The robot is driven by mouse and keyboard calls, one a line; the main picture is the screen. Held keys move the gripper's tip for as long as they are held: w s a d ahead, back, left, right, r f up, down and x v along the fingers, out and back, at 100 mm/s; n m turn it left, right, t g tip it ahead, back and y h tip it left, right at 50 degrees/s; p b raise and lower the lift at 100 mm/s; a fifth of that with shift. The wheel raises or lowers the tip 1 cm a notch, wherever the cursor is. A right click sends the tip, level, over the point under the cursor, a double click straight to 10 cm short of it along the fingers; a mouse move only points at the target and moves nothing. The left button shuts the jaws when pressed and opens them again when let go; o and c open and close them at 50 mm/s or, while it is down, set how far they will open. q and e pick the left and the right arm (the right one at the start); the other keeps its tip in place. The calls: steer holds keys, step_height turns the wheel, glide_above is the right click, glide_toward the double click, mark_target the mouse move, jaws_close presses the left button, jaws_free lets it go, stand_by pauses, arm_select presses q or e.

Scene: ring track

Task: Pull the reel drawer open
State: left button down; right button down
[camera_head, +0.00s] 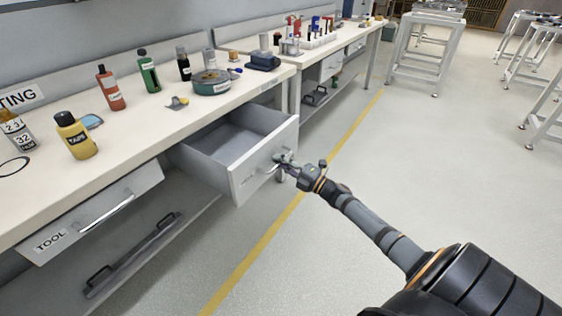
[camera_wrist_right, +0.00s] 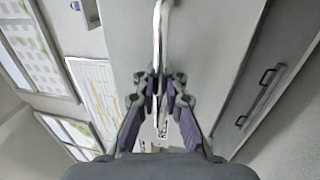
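The reel drawer (camera_head: 262,160) is pulled well out of the white bench, and its grey inside looks empty. Its front has a metal bar handle, which also shows in the right wrist view (camera_wrist_right: 160,35). My right gripper (camera_head: 283,160) is at this handle. In the right wrist view its two fingers (camera_wrist_right: 160,88) are closed in on either side of the bar. A label partly hidden by the fingers shows below. My left gripper is not in view.
The tool drawer (camera_head: 90,215) is shut at the left. Bottles and a round green container (camera_head: 212,82) stand on the bench top (camera_head: 150,120). A lower drawer with black handles is beneath. The floor (camera_head: 400,150) at the right is clear, with a yellow line.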

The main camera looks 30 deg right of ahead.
steer(key=c, duration=1.4)
jaws_free()
steer(key=shift+f, duration=0.1)
steer(key=shift+c, duration=0.2)
steer(key=shift+s+d+f, duration=0.1)
steer(key=shift+s+d, duration=0.1)
steer(key=shift+s, duration=0.15)
steer(key=v, duration=1.1)
steer(key=shift+s+d, duration=0.1)
